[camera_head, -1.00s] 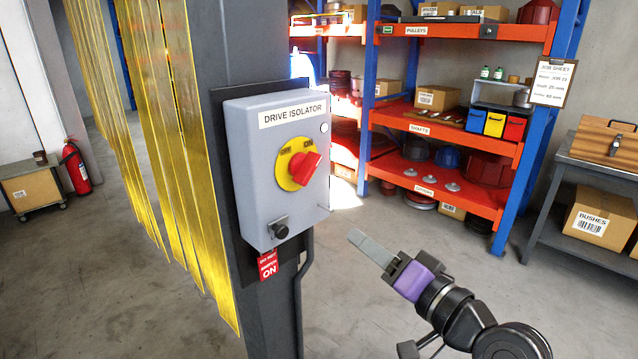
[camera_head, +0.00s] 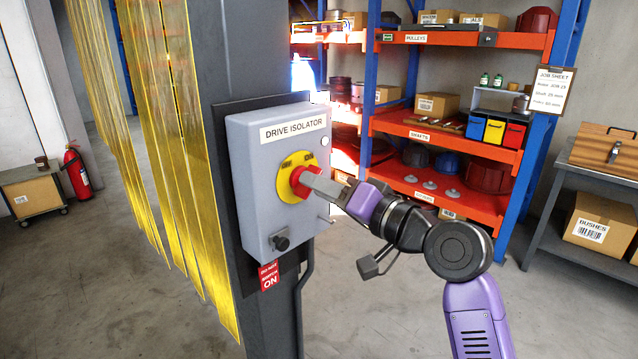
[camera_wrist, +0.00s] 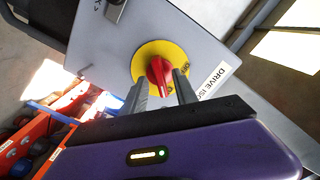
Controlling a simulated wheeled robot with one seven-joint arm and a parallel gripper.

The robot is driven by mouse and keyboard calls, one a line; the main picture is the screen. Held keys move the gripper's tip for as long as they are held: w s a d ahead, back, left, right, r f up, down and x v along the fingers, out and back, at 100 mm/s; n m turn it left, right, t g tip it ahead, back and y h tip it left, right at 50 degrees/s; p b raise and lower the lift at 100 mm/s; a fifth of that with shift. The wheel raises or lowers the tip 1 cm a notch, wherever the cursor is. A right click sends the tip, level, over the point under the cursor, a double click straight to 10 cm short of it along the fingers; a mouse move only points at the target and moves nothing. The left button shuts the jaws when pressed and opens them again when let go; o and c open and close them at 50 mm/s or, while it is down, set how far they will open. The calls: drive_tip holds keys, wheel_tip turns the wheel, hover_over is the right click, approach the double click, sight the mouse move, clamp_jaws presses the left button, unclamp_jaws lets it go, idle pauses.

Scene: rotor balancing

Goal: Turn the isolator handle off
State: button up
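The drive isolator is a grey box (camera_head: 250,190) on a dark column. Its red handle (camera_head: 297,183) sits on a yellow round plate (camera_head: 284,186) with OFF and ON marks along its top. My gripper (camera_head: 311,180) reaches in from the right, its fingers at the handle and covering part of it. In the wrist view the red handle (camera_wrist: 159,76) stands between the two fingertips of my gripper (camera_wrist: 161,82). The fingers are apart, one on each side; whether either touches the handle I cannot tell. The handle's exact angle is partly hidden in the head view.
Yellow strip curtains (camera_head: 185,150) hang left of the column. Shelves (camera_head: 445,140) and a bench (camera_head: 590,180) stand behind. The floor between is clear.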

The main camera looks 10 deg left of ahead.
drive_tip(key=shift+w+a, duration=0.15)
drive_tip(key=shift+a, duration=0.1)
clamp_jaws()
drive_tip(key=shift+f+n+b, duration=0.15)
drive_tip(key=shift+n+b, duration=0.15)
drive_tip(key=shift+b, duration=0.2)
drive_tip(key=shift+n+b, duration=7.7)
drive_tip(key=shift+n, duration=0.9)
